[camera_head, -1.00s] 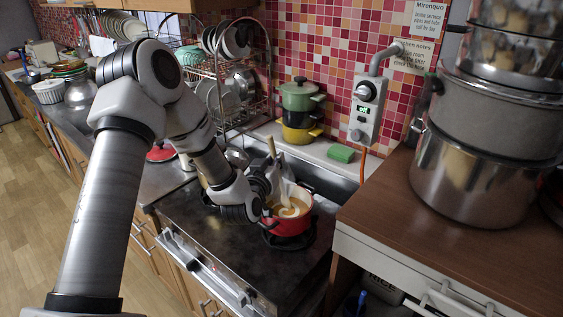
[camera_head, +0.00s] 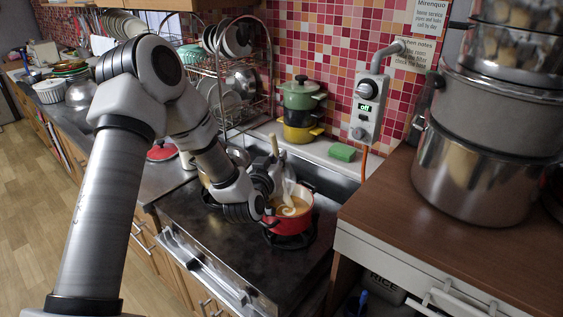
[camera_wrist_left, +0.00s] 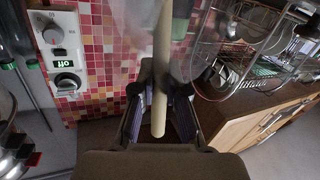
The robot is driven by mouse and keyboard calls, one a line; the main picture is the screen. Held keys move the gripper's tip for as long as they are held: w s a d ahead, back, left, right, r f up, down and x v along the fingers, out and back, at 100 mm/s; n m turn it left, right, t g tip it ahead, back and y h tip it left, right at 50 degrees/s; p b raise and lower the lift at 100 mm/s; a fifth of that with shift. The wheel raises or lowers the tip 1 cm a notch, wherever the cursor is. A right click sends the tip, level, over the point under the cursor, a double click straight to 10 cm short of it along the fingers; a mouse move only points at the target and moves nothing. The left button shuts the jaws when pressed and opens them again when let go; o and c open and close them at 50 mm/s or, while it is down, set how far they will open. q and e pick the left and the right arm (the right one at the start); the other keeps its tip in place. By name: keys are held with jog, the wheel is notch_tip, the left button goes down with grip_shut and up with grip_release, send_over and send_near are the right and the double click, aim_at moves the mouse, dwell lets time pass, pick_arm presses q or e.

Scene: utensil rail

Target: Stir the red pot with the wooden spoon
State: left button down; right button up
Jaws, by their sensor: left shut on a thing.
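The red pot (camera_head: 290,222) stands on a burner of the dark stove and holds a tan liquid with a pale swirl. My left gripper (camera_head: 277,184) is over the pot's left rim, shut on the wooden spoon (camera_head: 273,147), whose handle end points up above it. In the left wrist view the spoon's pale handle (camera_wrist_left: 161,60) runs between the two fingers of the left gripper (camera_wrist_left: 159,95). The spoon's lower end is hidden by the gripper and pot. My right gripper is not in view.
Green and yellow pots (camera_head: 301,105) are stacked behind the sink, with a green sponge (camera_head: 342,152) beside them. A dish rack (camera_head: 228,80) stands behind my left arm. A brown counter (camera_head: 440,225) with large steel pots (camera_head: 470,180) is at right.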

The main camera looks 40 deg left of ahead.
pick_arm(q)
jog(key=s+a+r+p, duration=0.2)
jog(key=s+r+p, duration=0.1)
jog(key=r+p, duration=0.4)
jog(key=shift+r+p, duration=0.3)
jog(key=shift+r, duration=0.05)
jog(key=shift+s, duration=0.15)
dwell(0.4)
notch_tip(320, 180, up, 5)
jog(key=p, duration=0.4)
dwell(0.8)
